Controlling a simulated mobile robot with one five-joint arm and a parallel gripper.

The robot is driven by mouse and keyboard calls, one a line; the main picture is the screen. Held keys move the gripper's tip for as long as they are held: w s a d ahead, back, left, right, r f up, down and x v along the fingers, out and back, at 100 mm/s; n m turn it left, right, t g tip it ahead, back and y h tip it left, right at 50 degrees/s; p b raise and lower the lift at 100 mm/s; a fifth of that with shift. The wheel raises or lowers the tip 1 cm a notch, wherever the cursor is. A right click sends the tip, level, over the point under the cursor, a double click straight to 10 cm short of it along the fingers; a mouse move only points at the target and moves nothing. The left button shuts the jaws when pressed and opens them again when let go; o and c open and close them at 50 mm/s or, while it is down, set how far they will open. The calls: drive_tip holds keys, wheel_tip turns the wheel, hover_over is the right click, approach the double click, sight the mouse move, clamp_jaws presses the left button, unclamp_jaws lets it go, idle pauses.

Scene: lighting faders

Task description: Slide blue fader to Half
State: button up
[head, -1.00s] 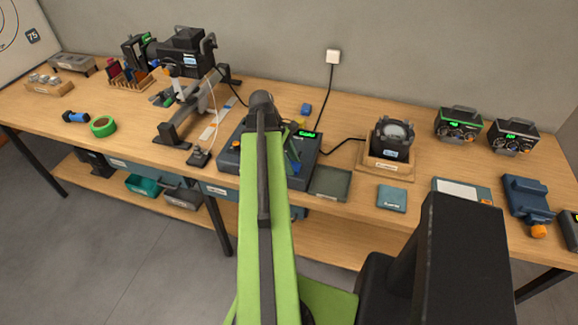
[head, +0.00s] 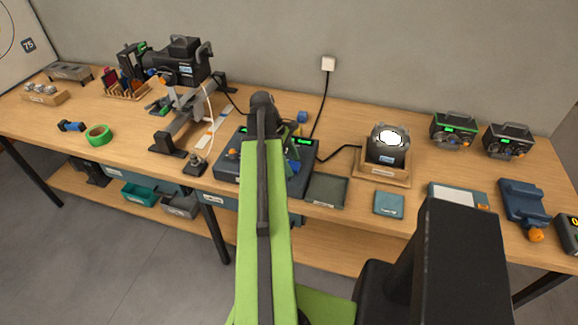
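The dark fader console (head: 225,165) stands near the middle of the bench, with a lit green display (head: 304,142) at its back right. My green arm reaches over it and covers its middle. I cannot make out the blue fader or its setting. An orange knob (head: 232,153) shows on the console's left part. My gripper is hidden behind my own arm over the console, so I cannot see its fingers or whether it touches a fader.
A lamp (head: 387,146) with a bright white face stands right of the console. A dark green tray (head: 326,190) and teal pad (head: 389,202) lie at the front edge. A small blue object (head: 302,117) lies behind the console. Green tape (head: 98,135) lies left.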

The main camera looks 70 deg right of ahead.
drive_tip(key=shift+r, duration=0.15)
drive_tip(key=p+v, duration=1.6)
drive_tip(key=v, duration=0.1)
drive_tip(key=shift+r, duration=0.1)
